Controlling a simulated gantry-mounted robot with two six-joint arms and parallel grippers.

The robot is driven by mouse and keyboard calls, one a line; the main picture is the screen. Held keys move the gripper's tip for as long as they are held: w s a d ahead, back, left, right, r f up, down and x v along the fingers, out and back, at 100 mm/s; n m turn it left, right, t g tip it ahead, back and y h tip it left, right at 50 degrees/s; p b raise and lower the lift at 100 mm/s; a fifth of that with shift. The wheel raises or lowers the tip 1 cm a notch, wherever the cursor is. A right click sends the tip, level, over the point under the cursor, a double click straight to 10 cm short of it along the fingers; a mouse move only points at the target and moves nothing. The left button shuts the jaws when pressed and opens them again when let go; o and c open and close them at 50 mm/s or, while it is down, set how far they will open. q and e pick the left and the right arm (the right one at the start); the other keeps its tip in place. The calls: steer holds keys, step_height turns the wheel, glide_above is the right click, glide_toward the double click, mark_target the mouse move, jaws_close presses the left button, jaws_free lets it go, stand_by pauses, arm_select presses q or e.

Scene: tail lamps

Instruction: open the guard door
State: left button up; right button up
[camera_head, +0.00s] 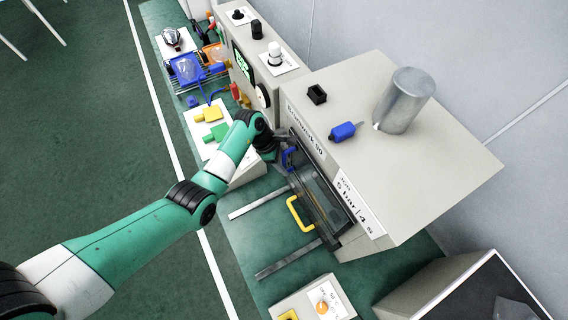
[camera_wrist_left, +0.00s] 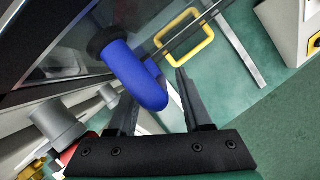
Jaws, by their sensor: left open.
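The guard door (camera_head: 325,197) is a dark-framed clear panel on the front of the grey machine, and it looks closed. A yellow loop handle (camera_head: 299,213) sits at its lower edge; the yellow handle also shows in the left wrist view (camera_wrist_left: 184,37). A blue curved handle (camera_wrist_left: 137,76) sticks out near the door's upper end; the blue handle (camera_head: 289,157) is partly hidden in the head view. My left gripper (camera_head: 284,152) is open at the blue handle. In the left wrist view its fingers (camera_wrist_left: 153,86) lie either side of the handle's bent end; contact is unclear.
Two metal rails (camera_head: 288,262) reach out from the machine over the green bench. A grey cylinder (camera_head: 404,98) and a blue bottle (camera_head: 342,132) stand or lie on the machine top. A control box (camera_head: 312,303) is at the front. Yellow and green parts (camera_head: 213,131) lie left.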

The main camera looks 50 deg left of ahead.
arm_select(q)
jaws_close()
stand_by(1.4)
